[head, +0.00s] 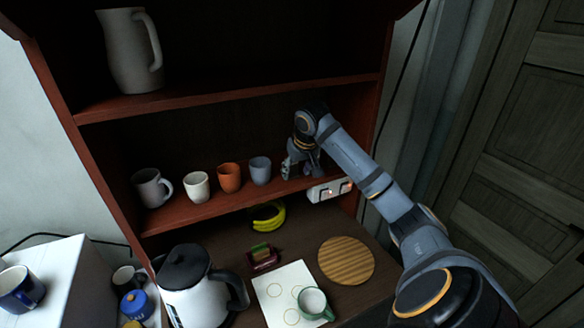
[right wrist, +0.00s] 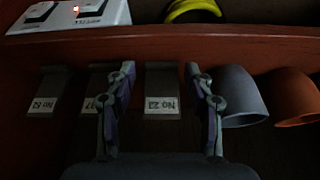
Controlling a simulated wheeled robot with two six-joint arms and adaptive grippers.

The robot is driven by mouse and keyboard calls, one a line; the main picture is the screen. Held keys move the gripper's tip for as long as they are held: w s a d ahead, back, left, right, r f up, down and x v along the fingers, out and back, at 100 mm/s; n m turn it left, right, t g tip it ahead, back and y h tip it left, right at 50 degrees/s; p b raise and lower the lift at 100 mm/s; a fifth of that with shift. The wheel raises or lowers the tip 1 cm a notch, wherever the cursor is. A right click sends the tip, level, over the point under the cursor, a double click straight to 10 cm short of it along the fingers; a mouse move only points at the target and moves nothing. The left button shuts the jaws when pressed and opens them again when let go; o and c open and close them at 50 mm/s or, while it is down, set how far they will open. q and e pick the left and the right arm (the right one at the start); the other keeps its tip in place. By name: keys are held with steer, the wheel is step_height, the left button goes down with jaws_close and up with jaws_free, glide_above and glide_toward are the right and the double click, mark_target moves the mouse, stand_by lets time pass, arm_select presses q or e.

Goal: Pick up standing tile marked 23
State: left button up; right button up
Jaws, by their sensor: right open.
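In the right wrist view, a dark standing tile (right wrist: 162,80) with a pale label shows between my fingers. Its label appears upside down and seems to read No 23, though the digits are small. My right gripper (right wrist: 160,72) is open, with one finger on each side of this tile and gaps between. In the head view my right gripper (head: 300,168) reaches the middle shelf, right of the mugs, and hides the tiles there. My left gripper is not in view.
Two other labelled tiles stand left in the wrist view: one (right wrist: 46,88) at the far left, another (right wrist: 97,82) partly behind a finger. A blue-grey mug (right wrist: 240,95) is close to the right finger. An orange mug (right wrist: 290,98) stands beyond. The shelf edge (right wrist: 170,47) crosses above.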

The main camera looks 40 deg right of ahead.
steer(key=w+p, duration=0.2)
steer(key=w+d, duration=0.1)
steer(key=w, duration=0.1)
steer(key=shift+r+p, duration=0.3)
steer(key=shift+p, duration=0.1)
steer(key=shift+w+d+f+p, duration=0.25)
steer(key=shift+w+f+p, duration=0.25)
steer(key=shift+f, duration=0.2)
steer(key=shift+s+f, duration=0.1)
steer(key=shift+f, duration=0.1)
steer(key=shift+s, duration=0.1)
steer(key=c, duration=0.9)
steer(key=shift+r+b, duration=0.35)
steer(key=shift+b, duration=0.3)
steer(key=s+a+b, duration=0.2)
steer(key=s+b, duration=0.3)
steer(key=b, duration=0.1)
steer(key=s+a+b, duration=0.2)
steer(key=s+b, duration=0.4)
steer(key=b, duration=0.1)
steer(key=s+a+r+b, duration=0.1)
steer(key=s+a+b, duration=0.1)
steer(key=s+b, duration=0.3)
steer(key=shift+s+a+b, duration=0.15)
steer(key=shift+s+b, duration=0.2)
steer(key=shift+b, duration=0.75)
